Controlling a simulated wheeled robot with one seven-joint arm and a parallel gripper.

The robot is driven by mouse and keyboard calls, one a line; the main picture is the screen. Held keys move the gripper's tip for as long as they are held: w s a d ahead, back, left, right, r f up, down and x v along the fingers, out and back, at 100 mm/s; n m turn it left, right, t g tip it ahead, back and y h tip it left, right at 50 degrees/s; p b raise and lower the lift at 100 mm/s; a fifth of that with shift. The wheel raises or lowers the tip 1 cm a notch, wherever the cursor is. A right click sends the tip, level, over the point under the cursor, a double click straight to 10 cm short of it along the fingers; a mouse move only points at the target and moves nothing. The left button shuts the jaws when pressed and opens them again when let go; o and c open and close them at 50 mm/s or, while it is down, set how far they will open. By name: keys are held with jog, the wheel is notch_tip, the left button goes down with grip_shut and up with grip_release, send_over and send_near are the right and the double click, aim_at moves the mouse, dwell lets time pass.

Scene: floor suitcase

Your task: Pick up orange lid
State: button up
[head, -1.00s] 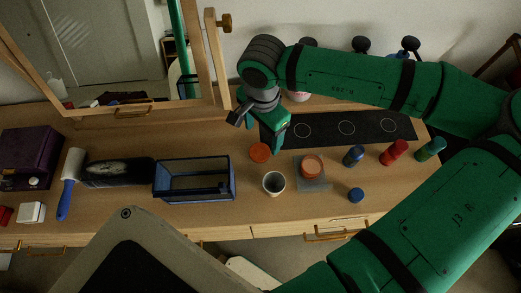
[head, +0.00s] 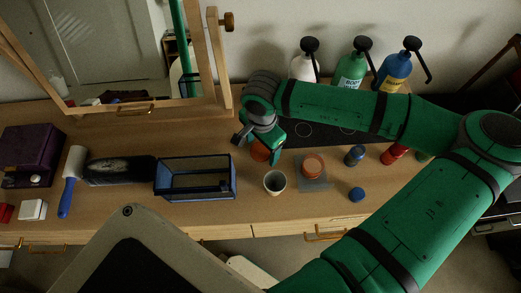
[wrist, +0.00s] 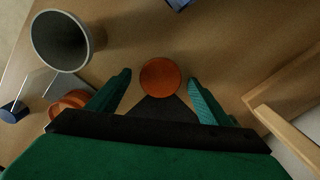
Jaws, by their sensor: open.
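The orange lid (wrist: 160,77) is a flat round disc lying on the wooden table. In the head view the lid (head: 260,153) is partly hidden by my gripper (head: 263,148), which is over it. In the wrist view my gripper (wrist: 158,92) is open, with its green fingers on the two sides of the lid and apart from it. Nothing is held.
A grey cup (head: 275,183) stands just in front of the lid. An orange jar (head: 312,167) sits on a grey square to the right. A blue glass box (head: 195,190) is at left, a wooden-framed mirror (head: 214,55) behind. Pump bottles (head: 350,72) stand at the back.

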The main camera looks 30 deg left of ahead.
jog(key=c, duration=1.1)
jog(key=shift+r, duration=0.1)
